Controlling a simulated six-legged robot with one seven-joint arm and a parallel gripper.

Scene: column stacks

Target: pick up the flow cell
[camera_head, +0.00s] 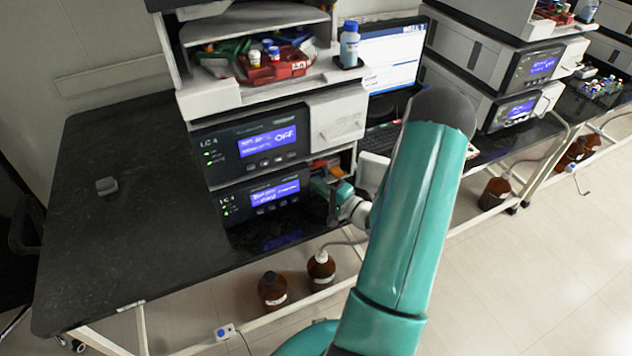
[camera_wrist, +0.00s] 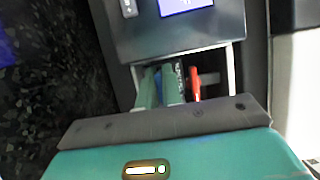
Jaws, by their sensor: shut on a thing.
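My gripper (camera_head: 325,188) is at the open bay in the lower right of the LC stack, its fingers reaching inside. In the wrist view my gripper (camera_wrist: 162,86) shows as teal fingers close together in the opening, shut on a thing. I take this to be the flow cell, but the fingers and the bay's shadow hide most of it. A dark piece with pale lettering (camera_wrist: 181,82) shows right beside the fingers. A red-orange part (camera_wrist: 195,84) stands upright just to the right inside the bay.
The LC modules (camera_head: 262,143) with lit displays stand above and left of the bay. A monitor (camera_head: 394,58) and keyboard (camera_head: 383,138) are at the right. The black bench (camera_head: 110,230) at left is mostly clear, with a small grey block (camera_head: 107,186). Brown bottles (camera_head: 272,289) stand below.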

